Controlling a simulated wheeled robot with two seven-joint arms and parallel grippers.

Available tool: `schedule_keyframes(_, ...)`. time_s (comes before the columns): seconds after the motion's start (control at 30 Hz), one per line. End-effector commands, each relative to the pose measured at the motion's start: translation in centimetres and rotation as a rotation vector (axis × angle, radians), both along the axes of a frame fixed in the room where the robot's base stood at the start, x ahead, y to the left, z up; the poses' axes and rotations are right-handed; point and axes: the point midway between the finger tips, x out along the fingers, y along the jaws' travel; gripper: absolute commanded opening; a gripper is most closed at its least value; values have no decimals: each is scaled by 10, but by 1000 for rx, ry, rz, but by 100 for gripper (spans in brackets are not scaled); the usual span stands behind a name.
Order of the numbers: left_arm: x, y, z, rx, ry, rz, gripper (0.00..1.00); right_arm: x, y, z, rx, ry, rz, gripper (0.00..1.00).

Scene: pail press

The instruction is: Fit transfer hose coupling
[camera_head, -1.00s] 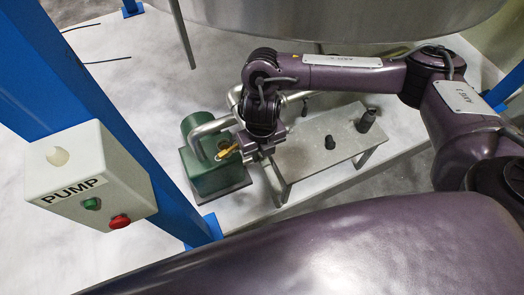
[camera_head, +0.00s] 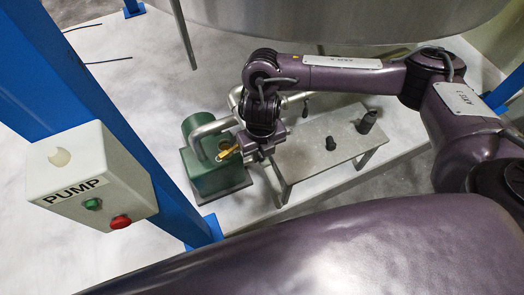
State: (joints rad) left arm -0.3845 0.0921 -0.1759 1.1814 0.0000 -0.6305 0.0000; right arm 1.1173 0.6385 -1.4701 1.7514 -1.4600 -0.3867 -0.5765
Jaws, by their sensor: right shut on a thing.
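My right gripper (camera_head: 247,151) is over the right side of the green pump (camera_head: 213,180), beside its bent grey pipe (camera_head: 197,137). It is shut on a small brass-yellow piece (camera_head: 228,153), which lies at the end of the pipe. I cannot tell whether the piece touches the pipe or is seated on it. A grey bench (camera_head: 310,153) stands to the right, with two dark cylindrical fittings, a short one (camera_head: 330,143) and a taller one (camera_head: 367,122). My left gripper is not in view.
A white box labelled PUMP (camera_head: 92,180), with a green and a red button, is on a blue post (camera_head: 60,85) at the left. A large steel vessel (camera_head: 330,20) is at the back. The pale floor at the left is mostly clear.

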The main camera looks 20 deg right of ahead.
Motion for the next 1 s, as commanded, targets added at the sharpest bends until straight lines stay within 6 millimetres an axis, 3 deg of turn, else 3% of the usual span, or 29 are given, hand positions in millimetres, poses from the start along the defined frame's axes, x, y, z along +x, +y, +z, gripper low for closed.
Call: schedule_keyframes(1.0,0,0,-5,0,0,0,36,22,2,0,0,-2,-1,1)
